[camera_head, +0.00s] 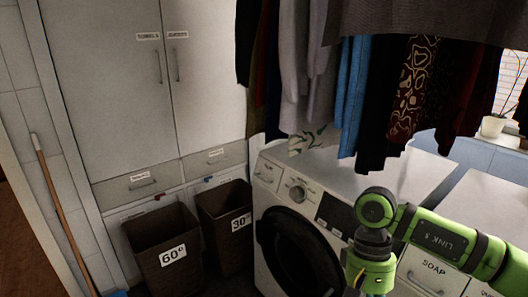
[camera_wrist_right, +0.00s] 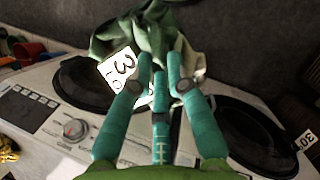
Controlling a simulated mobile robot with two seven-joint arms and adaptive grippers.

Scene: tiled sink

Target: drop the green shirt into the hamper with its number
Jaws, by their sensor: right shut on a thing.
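The green shirt (camera_wrist_right: 190,58) hangs crumpled in the fingers of my right gripper (camera_wrist_right: 160,85), seen in the right wrist view. The gripper is shut on it. A white tag (camera_wrist_right: 121,66) with a large 3 and a partly hidden further mark shows on the shirt beside the fingers. In the head view only my right arm shows, at the lower right; its gripper and the shirt are out of sight. A brown hamper labelled 60 (camera_head: 145,240) stands at the lower left. A brown hamper labelled 30 (camera_head: 216,228) stands to its right. My left gripper is not in view.
A white washing machine (camera_head: 262,200) stands right of the hampers, with a soap drawer unit (camera_head: 433,270) further right. Dark and coloured clothes (camera_head: 355,95) hang above the machines. A tall cabinet (camera_head: 120,90) stands behind the hampers, and a broom (camera_head: 60,205) leans at the left.

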